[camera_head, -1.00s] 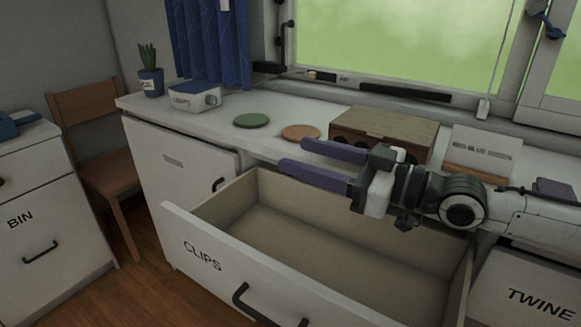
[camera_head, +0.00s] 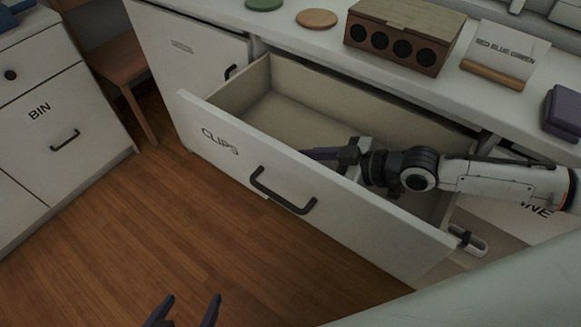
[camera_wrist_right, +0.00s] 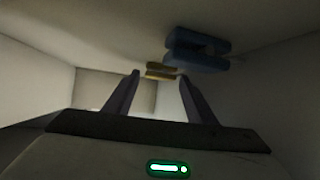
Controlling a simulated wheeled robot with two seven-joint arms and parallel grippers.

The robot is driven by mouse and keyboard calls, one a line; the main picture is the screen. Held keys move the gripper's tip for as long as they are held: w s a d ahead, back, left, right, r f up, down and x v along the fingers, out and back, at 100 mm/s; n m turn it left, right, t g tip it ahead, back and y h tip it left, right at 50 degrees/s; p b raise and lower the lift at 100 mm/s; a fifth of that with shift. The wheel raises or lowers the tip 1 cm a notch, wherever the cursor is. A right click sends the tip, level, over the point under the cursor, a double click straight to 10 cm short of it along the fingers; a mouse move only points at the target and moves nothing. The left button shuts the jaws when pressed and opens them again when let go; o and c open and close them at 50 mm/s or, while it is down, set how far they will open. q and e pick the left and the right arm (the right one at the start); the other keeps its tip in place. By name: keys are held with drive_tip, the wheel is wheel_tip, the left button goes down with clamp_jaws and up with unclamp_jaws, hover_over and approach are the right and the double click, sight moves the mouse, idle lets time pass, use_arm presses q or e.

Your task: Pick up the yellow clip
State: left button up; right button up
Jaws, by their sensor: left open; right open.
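The yellow clip (camera_wrist_right: 161,68) shows in the right wrist view, inside the drawer, in line with the gap between my right gripper's fingertips (camera_wrist_right: 160,78). I cannot tell whether it lies between the tips or just beyond them. In the head view my right gripper (camera_head: 325,154) reaches into the open CLIPS drawer (camera_head: 290,112), and the clip is hidden there. The right gripper is open and empty. My left gripper (camera_head: 187,309) is open, with its two dark fingertips at the bottom edge of the head view, away from the drawer.
A blue clip (camera_wrist_right: 197,49) lies right beside the yellow one. The drawer's front panel (camera_head: 330,205) and walls surround my right gripper. The counter above holds a wooden box (camera_head: 403,45), a colour-name card (camera_head: 507,50) and a purple box (camera_head: 565,112). The floor ahead is clear.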

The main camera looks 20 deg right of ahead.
drive_tip(key=shift+w+a+f, duration=0.3)
drive_tip(key=shift+w+a, duration=0.1)
drive_tip(key=shift+a, duration=0.05)
drive_tip(key=c, duration=0.8)
drive_tip(key=shift+r, duration=0.1)
